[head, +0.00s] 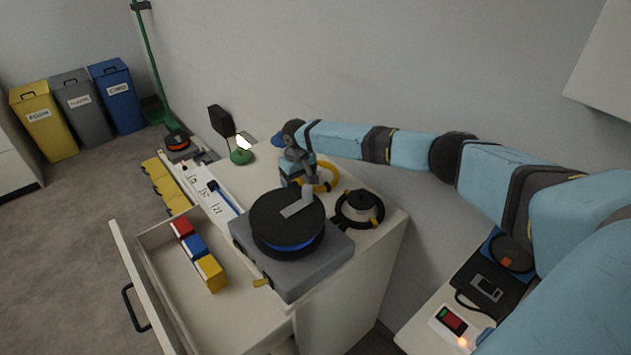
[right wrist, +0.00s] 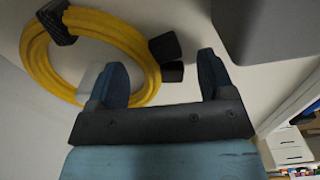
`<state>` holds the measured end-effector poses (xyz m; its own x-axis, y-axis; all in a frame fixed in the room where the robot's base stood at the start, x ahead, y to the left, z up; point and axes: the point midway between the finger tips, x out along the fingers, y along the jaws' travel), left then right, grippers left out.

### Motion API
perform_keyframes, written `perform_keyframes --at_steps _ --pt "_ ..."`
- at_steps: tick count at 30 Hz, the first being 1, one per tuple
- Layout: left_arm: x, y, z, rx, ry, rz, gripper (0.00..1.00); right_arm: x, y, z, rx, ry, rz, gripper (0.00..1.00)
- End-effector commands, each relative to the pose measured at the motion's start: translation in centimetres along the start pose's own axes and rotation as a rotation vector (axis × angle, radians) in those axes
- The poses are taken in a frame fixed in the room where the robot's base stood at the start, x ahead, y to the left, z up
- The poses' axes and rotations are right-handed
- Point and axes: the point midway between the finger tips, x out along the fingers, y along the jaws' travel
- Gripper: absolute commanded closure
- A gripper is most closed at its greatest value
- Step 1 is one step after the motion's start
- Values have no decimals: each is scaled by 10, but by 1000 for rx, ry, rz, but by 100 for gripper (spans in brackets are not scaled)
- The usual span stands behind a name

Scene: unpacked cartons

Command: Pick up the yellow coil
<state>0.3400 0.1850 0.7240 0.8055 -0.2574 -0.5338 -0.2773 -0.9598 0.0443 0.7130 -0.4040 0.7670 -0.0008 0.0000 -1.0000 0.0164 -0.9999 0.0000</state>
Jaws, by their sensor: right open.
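The yellow coil (head: 334,178) lies on the white cabinet top near the wall, behind a large black reel. My right gripper (head: 299,178) is at the coil's left side in the head view, pointing down and partly covering it. In the right wrist view the coil (right wrist: 38,62) fills the upper left, with a black band and black plug ends (right wrist: 166,46). There my right gripper (right wrist: 160,75) is open with nothing held. Its left finger overlaps the coil's right side; its other finger is over bare surface. Contact cannot be told. My left gripper is out of view.
The black reel (head: 285,216) stands on a grey box right in front of the gripper. A black coil (head: 359,208) lies to the right. A green lamp (head: 241,156) stands at the back left. An open drawer (head: 185,270) holds coloured blocks.

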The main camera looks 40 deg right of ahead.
Motion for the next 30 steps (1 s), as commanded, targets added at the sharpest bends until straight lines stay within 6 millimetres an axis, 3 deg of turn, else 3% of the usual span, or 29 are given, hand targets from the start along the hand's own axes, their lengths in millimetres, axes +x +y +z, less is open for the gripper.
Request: perform_keyframes --at_steps 2,9,10,22,30 --pt "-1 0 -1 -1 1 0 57 -1 0 0 0 0 0 25" --pt "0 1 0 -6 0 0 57 -1 0 0 0 0 0 78" --pt "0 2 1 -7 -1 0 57 -1 0 0 0 0 0 81" --pt "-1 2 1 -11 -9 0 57 -6 0 0 0 0 0 81" --pt "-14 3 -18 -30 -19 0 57 -36 2 1 0 1 0 81"
